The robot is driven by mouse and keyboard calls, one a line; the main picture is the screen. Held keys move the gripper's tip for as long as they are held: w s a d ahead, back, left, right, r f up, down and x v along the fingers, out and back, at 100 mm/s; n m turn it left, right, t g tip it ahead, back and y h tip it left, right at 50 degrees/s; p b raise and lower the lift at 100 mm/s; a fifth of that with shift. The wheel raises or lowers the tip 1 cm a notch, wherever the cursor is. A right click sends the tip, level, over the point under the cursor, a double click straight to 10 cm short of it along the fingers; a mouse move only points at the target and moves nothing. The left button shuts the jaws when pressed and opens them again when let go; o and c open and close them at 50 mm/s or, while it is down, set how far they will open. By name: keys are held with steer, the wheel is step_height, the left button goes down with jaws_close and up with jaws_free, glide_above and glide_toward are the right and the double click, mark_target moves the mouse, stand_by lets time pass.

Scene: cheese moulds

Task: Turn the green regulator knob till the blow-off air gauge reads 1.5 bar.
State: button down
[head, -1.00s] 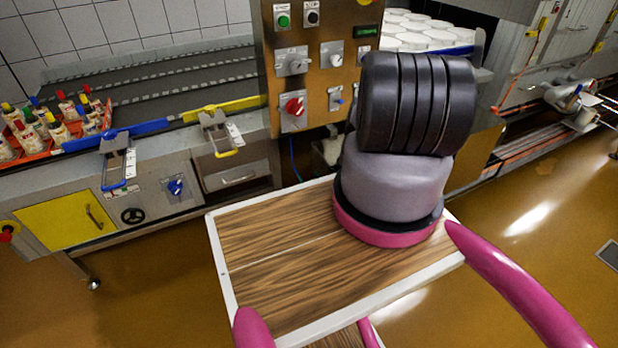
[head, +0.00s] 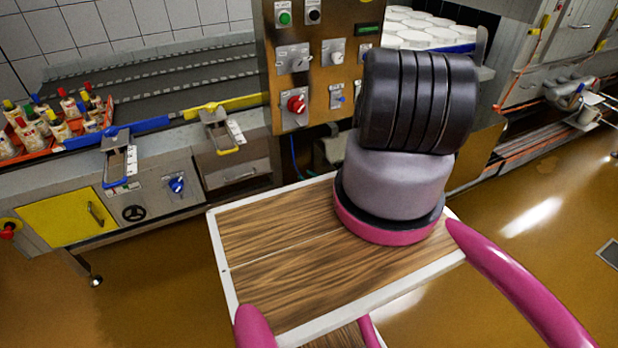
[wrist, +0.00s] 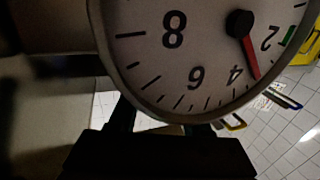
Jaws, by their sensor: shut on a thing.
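The pressure gauge (wrist: 190,45) fills the top of the wrist view, close up and tilted nearly upside down. Its red needle (wrist: 250,60) points between the 2 and the 4. A green mark (wrist: 288,37) sits on the dial near the 2. My gripper (wrist: 158,120) is just below the gauge, dark and partly hidden by its rim. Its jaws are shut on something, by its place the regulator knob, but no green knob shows. In the head view my arm hides the gripper, and I cannot make out the gauge or the knob.
The head view shows a steel bench with a blue rotary knob (head: 176,184), a yellow door (head: 66,219) and an orange tray (head: 60,141) of bottles. A brown control panel (head: 322,70) with a red switch stands behind my arm. Open floor (head: 520,240) lies to the right.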

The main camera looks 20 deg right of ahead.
steer(key=shift+c, duration=1.8)
jaws_free()
step_height(320, 180, up, 10)
